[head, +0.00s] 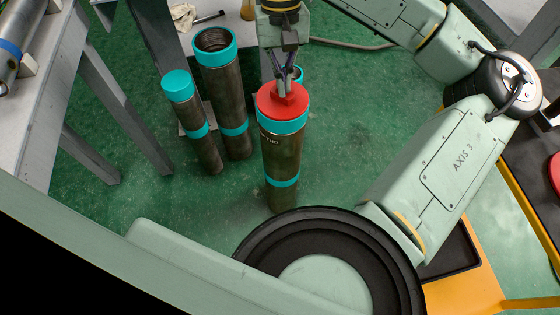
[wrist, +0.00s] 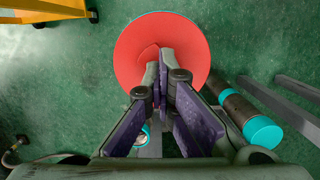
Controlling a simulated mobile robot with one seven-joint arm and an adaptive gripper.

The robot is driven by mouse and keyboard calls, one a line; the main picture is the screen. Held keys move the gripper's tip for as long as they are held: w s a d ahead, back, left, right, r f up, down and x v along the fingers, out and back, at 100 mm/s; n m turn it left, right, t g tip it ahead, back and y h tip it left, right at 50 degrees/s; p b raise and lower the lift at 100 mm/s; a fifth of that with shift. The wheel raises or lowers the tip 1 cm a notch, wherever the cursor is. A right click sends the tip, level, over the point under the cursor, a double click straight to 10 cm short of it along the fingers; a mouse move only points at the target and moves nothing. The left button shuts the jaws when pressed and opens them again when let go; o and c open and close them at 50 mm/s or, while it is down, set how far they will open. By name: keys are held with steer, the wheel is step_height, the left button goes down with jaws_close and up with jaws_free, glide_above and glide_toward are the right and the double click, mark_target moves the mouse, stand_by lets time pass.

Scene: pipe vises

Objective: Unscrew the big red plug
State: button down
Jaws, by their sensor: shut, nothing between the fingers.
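The big red plug (head: 268,98) caps the top of an upright dark metal pipe (head: 281,153) with teal bands. A small raised red boss shows on the plug beside my fingertips in the head view. In the wrist view the plug (wrist: 140,35) is a wide red disc, and the pipe is hidden under it. My gripper (head: 284,92) points down over the plug, with its fingertips at the boss. In the wrist view the fingers of my gripper (wrist: 165,75) are closed together over the lower part of the disc. Whether the tips touch the plug cannot be told.
An open-topped pipe (head: 226,85) and a thinner teal-capped pipe (head: 190,115) stand to the left. A grey bench (head: 62,60) is at the far left. Green floor is clear in front of the pipes.

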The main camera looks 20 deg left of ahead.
steer(key=shift+s+a+f+n, duration=0.2)
steer(key=shift+s+f+n, duration=0.1)
steer(key=shift+a+f+n+b, duration=0.15)
steer(key=shift+n+b, duration=0.35)
steer(key=shift+n, duration=0.6)
steer(key=shift+n+h, duration=0.4)
steer(key=shift+n, duration=0.8)
steer(key=c, duration=2.4)
jaws_free()
steer(key=c, duration=2.1)
jaws_free()
steer(key=shift+r, duration=0.2)
steer(key=shift+o, duration=0.3)
steer(key=shift+w+d, duration=0.15)
steer(key=shift+d, duration=0.05)
